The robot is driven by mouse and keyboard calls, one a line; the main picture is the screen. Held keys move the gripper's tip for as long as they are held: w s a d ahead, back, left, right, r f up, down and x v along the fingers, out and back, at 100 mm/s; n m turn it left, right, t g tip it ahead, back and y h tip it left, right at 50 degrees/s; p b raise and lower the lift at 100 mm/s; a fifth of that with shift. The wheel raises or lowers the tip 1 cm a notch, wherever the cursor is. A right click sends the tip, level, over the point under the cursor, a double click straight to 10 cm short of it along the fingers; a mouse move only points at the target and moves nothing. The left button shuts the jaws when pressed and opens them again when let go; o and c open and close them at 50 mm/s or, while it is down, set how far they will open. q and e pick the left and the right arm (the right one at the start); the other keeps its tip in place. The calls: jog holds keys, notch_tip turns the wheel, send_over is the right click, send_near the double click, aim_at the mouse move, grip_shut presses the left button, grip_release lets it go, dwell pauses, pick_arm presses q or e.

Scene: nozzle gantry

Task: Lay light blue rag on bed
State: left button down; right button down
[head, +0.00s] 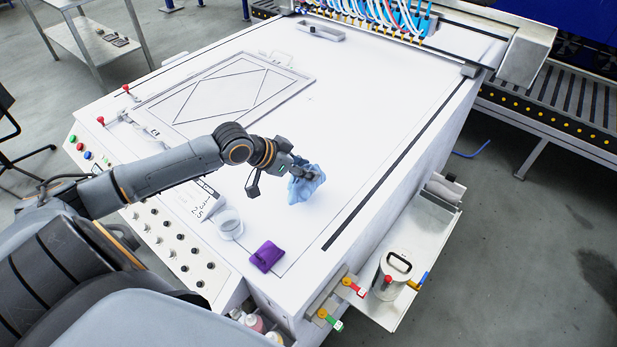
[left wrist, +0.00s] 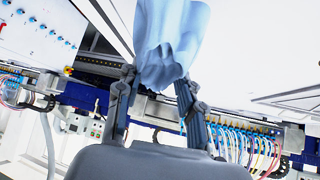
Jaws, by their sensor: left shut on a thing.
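The light blue rag (head: 306,186) is crumpled in my left gripper (head: 297,176), over the front right part of the white bed (head: 345,120). My left gripper is shut on the rag. In the left wrist view the rag (left wrist: 170,45) bunches up between the two fingers of the gripper (left wrist: 155,90). From the head view I cannot tell whether the rag's lower edge touches the bed. My right gripper is not in view.
A purple cloth (head: 267,256) and a clear round container (head: 229,224) sit near the bed's front edge. A framed screen (head: 225,95) lies at the back left. The nozzle gantry (head: 380,18) spans the back. The bed's right middle is clear.

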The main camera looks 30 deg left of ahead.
pick_arm(q)
jog(key=shift+w+d+f, duration=0.3)
jog(key=shift+f, duration=0.15)
notch_tip(320, 180, down, 2)
jog(key=shift+f+p, duration=0.15)
jog(key=shift+p, duration=0.5)
jog(key=shift+f, duration=0.45)
jog(key=c, duration=0.8)
grip_release()
jog(key=shift+s+a+r, duration=0.15)
jog(key=shift+p+v, duration=1.05)
jog(key=shift+v, duration=4.75)
